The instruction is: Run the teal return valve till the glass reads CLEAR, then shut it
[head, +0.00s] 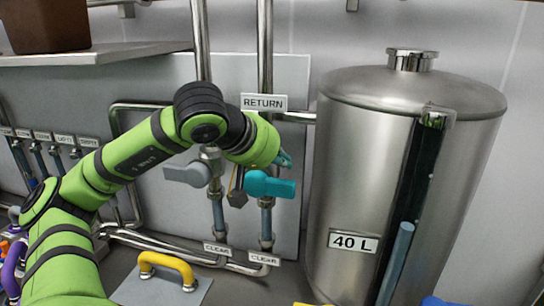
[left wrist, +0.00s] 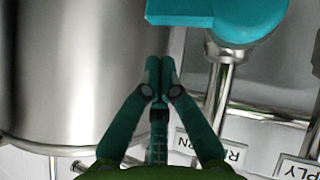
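The teal return valve handle (head: 270,184) lies sideways across its upright pipe, under the RETURN sign (head: 264,102). My left gripper (head: 286,160) is just above and behind the handle's right part. In the left wrist view the fingertips (left wrist: 160,64) are together with nothing between them, and the teal handle (left wrist: 215,14) is at the top edge, apart from them. The glass (head: 266,222) below the valve looks blue-grey. The small plate (head: 264,259) under it appears to read CLEAR. My right gripper is not in view.
A steel tank (head: 345,150) marked 40 L stands close right of the valve, with a blue level column (head: 396,262). A grey valve handle (head: 187,174) points left beside the teal one. A yellow handle (head: 168,265) sits on a plate in front.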

